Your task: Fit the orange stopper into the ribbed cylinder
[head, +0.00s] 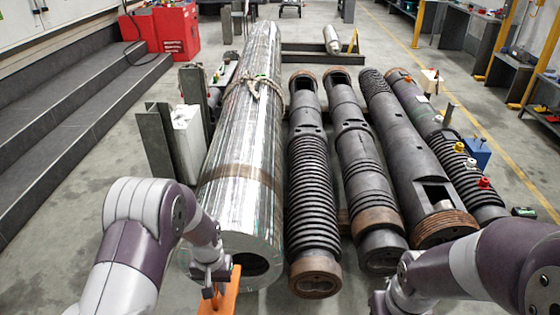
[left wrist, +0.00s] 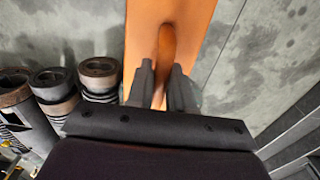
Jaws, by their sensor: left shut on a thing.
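An orange piece (head: 229,298), seemingly the stopper, is at the bottom of the head view, partly cut off. In the left wrist view it is a wide orange slab (left wrist: 200,20) with a raised grip. My left gripper (head: 211,286) is shut on that grip, with a finger on each side (left wrist: 160,85). The ribbed cylinder (head: 312,190) lies right of it, its brown near end (head: 316,280) showing a twin-lobed recess. The orange piece is apart from it, in front of the silver tube. My right gripper is at the lower edge, its jaws unclear (head: 380,302).
A large silver wrapped tube (head: 243,130) lies left of the ribbed cylinder. Several dark cylinders lie to its right, including a partly ribbed one (head: 362,170). Grey steps (head: 80,105) run along the left; grey floor (head: 60,210) is clear between.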

